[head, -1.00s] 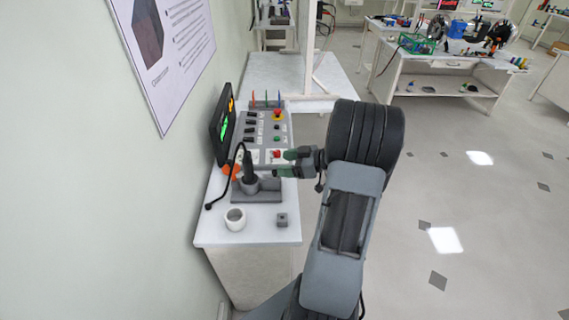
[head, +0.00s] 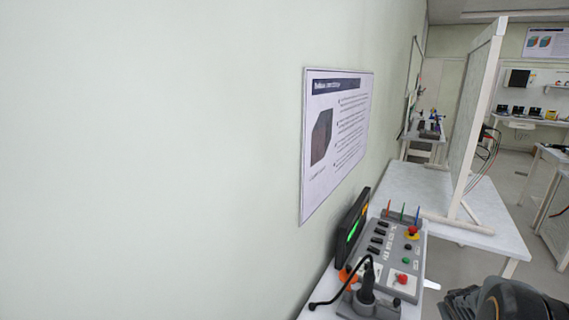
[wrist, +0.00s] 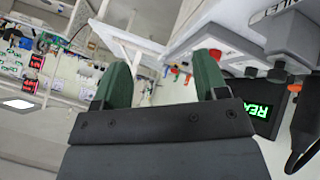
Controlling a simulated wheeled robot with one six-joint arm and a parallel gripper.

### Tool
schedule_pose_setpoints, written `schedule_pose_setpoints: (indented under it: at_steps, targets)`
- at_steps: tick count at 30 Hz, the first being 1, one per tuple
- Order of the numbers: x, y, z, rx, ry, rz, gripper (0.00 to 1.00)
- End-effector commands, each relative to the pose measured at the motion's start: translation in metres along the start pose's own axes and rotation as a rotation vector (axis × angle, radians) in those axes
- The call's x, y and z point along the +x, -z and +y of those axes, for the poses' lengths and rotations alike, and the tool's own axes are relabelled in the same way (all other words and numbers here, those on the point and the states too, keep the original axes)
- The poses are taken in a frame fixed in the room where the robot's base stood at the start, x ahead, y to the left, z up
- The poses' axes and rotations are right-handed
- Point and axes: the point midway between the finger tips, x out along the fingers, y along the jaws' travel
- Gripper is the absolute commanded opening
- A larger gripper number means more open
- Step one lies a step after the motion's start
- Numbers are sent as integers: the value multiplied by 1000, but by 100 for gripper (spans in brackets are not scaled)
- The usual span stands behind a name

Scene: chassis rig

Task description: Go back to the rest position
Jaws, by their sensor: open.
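My gripper (wrist: 163,70) shows in the wrist view with its two green fingers spread wide apart. Nothing is between them. In the head view only a dark part of my arm shows at the lower right corner, and the gripper is out of that frame. The grey control panel (head: 388,262) with black switches and red and green buttons stands on the bench near the wall. In the tilted wrist view, a dark screen with green lettering (wrist: 264,111) lies beyond the right finger. The gripper appears apart from everything.
A black plug with a cable (head: 367,287) stands in front of the panel. A poster (head: 337,135) hangs on the pale wall at left. A white table (head: 440,200) with an upright partition (head: 473,130) is behind. Other benches stand farther back at right.

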Motion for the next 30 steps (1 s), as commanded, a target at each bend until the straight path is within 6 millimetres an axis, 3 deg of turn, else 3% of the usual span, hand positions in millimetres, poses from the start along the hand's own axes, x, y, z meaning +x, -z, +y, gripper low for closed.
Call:
schedule_pose_setpoints:
  at_steps: [8,12,15,21,30]
  targets:
    - [-135,-33,-119,119,231,-340,66]
    - [-192,-38,-169,99,390,-330,66]
    - [-217,-32,-187,61,445,-249,66]
    - [-242,-24,-201,-12,482,-156,66]
    - [-243,-24,-203,-23,486,-153,66]
